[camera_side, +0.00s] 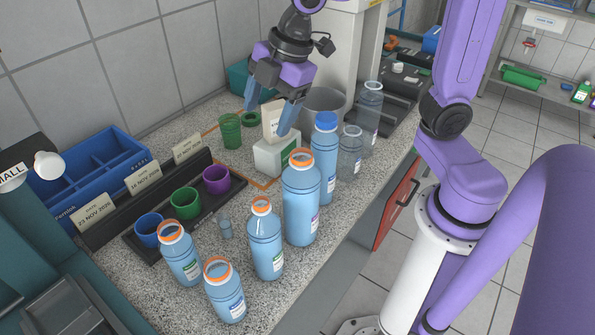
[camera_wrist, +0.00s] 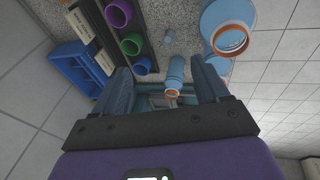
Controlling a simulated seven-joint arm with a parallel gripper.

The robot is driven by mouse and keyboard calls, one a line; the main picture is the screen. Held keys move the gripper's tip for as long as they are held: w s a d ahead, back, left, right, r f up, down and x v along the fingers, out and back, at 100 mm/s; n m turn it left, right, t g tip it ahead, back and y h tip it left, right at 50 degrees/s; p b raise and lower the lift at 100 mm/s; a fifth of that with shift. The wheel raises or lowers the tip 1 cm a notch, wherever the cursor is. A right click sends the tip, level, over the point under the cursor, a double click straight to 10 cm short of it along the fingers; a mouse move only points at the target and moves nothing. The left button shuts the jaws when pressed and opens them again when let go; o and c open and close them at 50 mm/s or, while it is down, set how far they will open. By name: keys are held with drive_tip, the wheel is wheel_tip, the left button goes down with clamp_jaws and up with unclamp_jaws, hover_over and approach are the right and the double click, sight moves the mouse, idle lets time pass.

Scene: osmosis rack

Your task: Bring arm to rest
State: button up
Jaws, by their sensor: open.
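My gripper (camera_side: 270,115) is in the air over the back part of the bench. Its two blue-grey fingers are spread apart with nothing between them. It hangs just above and beside a white box with a card (camera_side: 277,152). In the wrist view my gripper (camera_wrist: 168,75) shows open fingers at left and right. A blue bottle with an orange rim (camera_wrist: 175,78) appears between the fingers there, farther off.
Several blue bottles (camera_side: 301,205) with orange rims stand along the bench front. A blue-capped bottle (camera_side: 325,150) and clear bottles (camera_side: 370,115) stand right of my gripper. A dark tray holds blue, green and purple cups (camera_side: 216,178). A blue divided bin (camera_side: 100,165) is at left.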

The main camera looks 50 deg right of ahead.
drive_tip(key=shift+m+g, duration=0.5)
drive_tip(key=shift+m, duration=0.3)
drive_tip(key=s, duration=0.8)
drive_tip(key=shift+s+f, duration=0.2)
drive_tip(key=shift+f, duration=0.05)
drive_tip(key=s+d+f+m+g+h, duration=0.1)
drive_tip(key=s+d+f+m, duration=0.2)
drive_tip(key=s+d+f, duration=0.3)
drive_tip(key=s+d, duration=0.1)
drive_tip(key=s, duration=0.3)
drive_tip(key=shift+m+g+h, duration=0.3)
drive_tip(key=shift+g+h, duration=0.1)
drive_tip(key=shift+d+f, duration=0.1)
